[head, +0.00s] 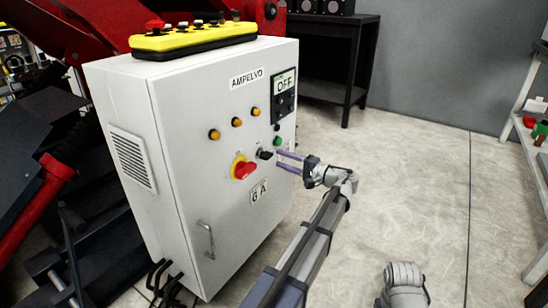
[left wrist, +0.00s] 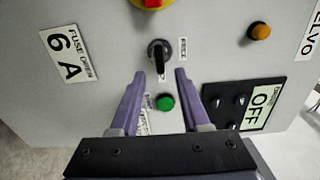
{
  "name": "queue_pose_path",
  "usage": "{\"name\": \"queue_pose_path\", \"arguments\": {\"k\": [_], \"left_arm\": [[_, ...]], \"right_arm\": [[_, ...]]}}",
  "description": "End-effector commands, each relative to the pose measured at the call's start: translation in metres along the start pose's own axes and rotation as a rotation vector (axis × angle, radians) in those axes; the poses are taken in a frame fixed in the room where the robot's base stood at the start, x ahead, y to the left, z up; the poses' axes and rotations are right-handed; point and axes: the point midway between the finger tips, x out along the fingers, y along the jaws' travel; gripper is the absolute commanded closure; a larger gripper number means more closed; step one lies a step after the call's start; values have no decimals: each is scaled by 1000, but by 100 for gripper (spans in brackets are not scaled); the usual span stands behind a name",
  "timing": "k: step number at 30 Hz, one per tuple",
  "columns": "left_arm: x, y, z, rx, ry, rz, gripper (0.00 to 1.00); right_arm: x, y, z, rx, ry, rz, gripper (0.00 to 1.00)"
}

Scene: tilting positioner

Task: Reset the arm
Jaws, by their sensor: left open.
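A white control cabinet (head: 180,110) labelled AMPELVO stands left of centre in the head view. On its front are a black selector knob (head: 264,154), a green button (head: 278,141) and a red rotary switch on a yellow plate (head: 245,169). My left gripper (head: 278,160) is open in front of the knob. In the left wrist view the knob (left wrist: 159,54) sits just beyond and between the two fingertips (left wrist: 160,74), with no visible grip on it. The green button (left wrist: 165,102) shows between the fingers. A small panel reads OFF (head: 285,82).
A yellow pendant (head: 190,38) with a red button lies on the cabinet top. Red and black machinery (head: 60,180) fills the left side. A dark table (head: 345,60) stands behind, and a shelf (head: 520,150) is at the right. The floor between is clear.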

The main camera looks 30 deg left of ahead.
Motion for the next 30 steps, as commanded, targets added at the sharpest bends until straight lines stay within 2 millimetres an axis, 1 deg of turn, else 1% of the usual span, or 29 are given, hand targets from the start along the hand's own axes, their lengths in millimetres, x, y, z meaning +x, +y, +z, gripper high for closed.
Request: {"name": "queue_pose_path", "arguments": {"k": [1, 3, 6, 20, 23, 26, 29, 30], "left_arm": [[-7, 0, 0, 0, 2, 0, 54], [-13, 0, 0, 0, 2, 0, 54], [-17, 0, 0, 0, 0, 0, 54], [-18, 0, 0, 0, 0, 0, 54], [-21, 1, 3, 0, 3, 15, 54], [-34, 11, 18, -1, 18, 100, 54], [-62, 33, 45, 3, 47, 273, 54], [-77, 44, 58, 7, 60, 358, 54]], "right_arm": [[0, 0, 0, 0, 0, 0, 50], [0, 0, 0, 0, 0, 0, 50], [0, 0, 0, 0, 0, 0, 50], [0, 0, 0, 0, 0, 0, 50], [-2, 0, 0, 0, 0, 0, 50], [-11, 1, 1, -1, 0, 0, 50], [-27, 3, 2, -3, 0, 0, 50], [-34, 4, 2, -4, -1, 1, 50]]}}
